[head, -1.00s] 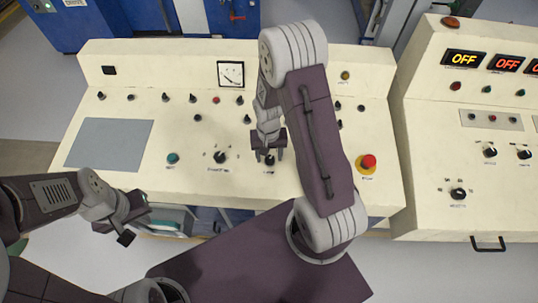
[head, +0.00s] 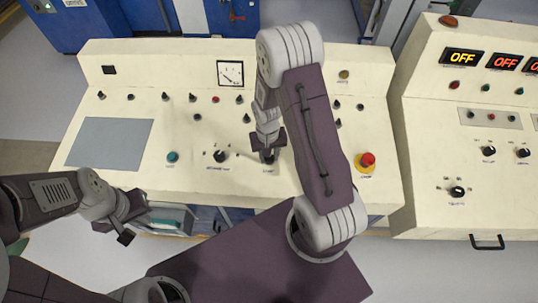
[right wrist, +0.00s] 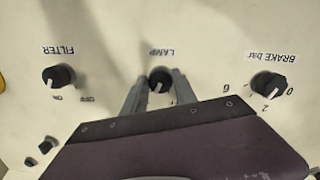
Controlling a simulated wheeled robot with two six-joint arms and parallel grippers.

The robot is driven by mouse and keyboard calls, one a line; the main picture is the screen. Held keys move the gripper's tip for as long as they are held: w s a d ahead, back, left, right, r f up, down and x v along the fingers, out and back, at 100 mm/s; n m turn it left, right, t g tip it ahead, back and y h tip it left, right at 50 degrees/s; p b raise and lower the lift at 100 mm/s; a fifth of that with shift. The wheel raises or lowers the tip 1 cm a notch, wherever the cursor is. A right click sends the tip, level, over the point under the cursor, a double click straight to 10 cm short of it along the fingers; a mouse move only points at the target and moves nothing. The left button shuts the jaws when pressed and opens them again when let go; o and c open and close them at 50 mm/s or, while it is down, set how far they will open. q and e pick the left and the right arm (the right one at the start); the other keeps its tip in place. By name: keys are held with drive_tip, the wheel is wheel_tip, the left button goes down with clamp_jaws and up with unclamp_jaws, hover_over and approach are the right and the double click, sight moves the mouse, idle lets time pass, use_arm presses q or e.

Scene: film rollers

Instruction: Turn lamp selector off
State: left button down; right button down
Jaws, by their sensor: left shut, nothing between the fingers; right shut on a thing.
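The lamp selector (right wrist: 159,80) is a small black knob with a pale pointer line, under the upside-down LAMP label (right wrist: 161,51) in the right wrist view. My right gripper (right wrist: 157,84) has its two grey fingers on either side of the knob, shut on it. The fingers and palm hide most of the position marks; the pointer tilts down slightly left in that view. In the head view my right gripper (head: 269,155) covers most of the knob at the desk's front middle. My left gripper (head: 130,222) is shut and empty, off the desk's front left edge.
A FILTER knob (right wrist: 59,76) and a BRAKE bar knob (right wrist: 268,85) flank the lamp selector. A red emergency button (head: 367,160) stands to the right on the cream desk (head: 300,185). A second console (head: 430,150) with OFF displays is further right.

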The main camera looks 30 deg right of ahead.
sight(267, 159)
drive_tip(key=n, duration=1)
drive_tip(key=shift+h, duration=0.4)
drive_tip(key=shift+w+n, duration=0.1)
drive_tip(key=shift+n, duration=0.4)
drive_tip(key=c, duration=1)
unclamp_jaws()
wheel_tip(267, 159, up, 9)
drive_tip(key=p, duration=0.1)
drive_tip(key=shift+a, duration=0.45)
